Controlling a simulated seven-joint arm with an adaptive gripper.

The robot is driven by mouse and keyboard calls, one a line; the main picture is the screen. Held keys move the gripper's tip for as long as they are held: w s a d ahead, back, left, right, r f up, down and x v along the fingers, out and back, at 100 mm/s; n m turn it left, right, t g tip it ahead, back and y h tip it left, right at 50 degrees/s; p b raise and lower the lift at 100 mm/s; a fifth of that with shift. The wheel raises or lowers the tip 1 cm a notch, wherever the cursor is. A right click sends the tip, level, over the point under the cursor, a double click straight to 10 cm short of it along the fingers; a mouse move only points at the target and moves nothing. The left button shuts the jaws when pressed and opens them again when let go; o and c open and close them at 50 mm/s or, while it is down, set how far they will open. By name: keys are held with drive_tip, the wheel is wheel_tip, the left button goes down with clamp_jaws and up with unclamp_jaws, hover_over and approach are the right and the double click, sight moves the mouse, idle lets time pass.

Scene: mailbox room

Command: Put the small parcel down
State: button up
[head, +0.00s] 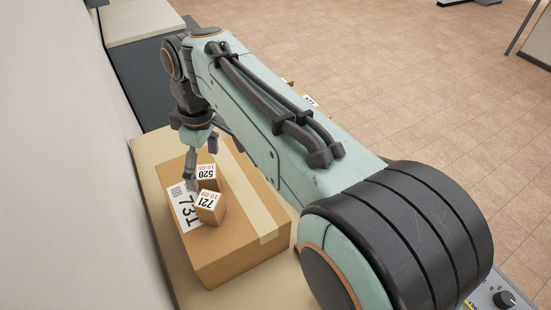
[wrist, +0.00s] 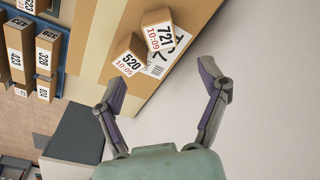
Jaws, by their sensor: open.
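Two small brown parcels with white labels sit close together on top of a large cardboard box (head: 238,252). The parcel marked 520 (head: 206,174) is the farther one in the head view, and the parcel marked 721 (head: 210,207) is nearer. In the wrist view, parcel 520 (wrist: 126,64) lies just beyond the left fingertip and parcel 721 (wrist: 160,32) lies beyond the gap between the fingers. My gripper (wrist: 166,84) is open, with its fingers spread wide and nothing between them. In the head view my gripper (head: 201,163) is beside parcel 520, partly hidden.
The large box stands on a pale tabletop (head: 150,152) beside a light wall (head: 60,160). A dark cabinet (head: 140,85) with a light top stands behind. Several labelled boxes (wrist: 47,62) show at the left of the wrist view. Tiled floor (head: 420,90) lies open to the right.

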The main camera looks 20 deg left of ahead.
drive_tip(key=s+d+m, duration=0.2)
drive_tip(key=d+m, duration=0.3)
drive_tip(key=d, duration=0.5)
drive_tip(key=s+d+m, duration=0.2)
drive_tip(key=d+m, duration=0.2)
drive_tip(key=d, duration=0.7)
drive_tip(key=s+d+f+m, duration=0.6)
drive_tip(key=s+d+m, duration=0.1)
drive_tip(key=s, duration=0.3)
drive_tip(key=shift+s+d+m+h, duration=0.3)
drive_tip(key=shift+s+d+m, duration=0.1)
drive_tip(key=shift+d, duration=0.25)
drive_tip(key=shift+o, duration=0.5)
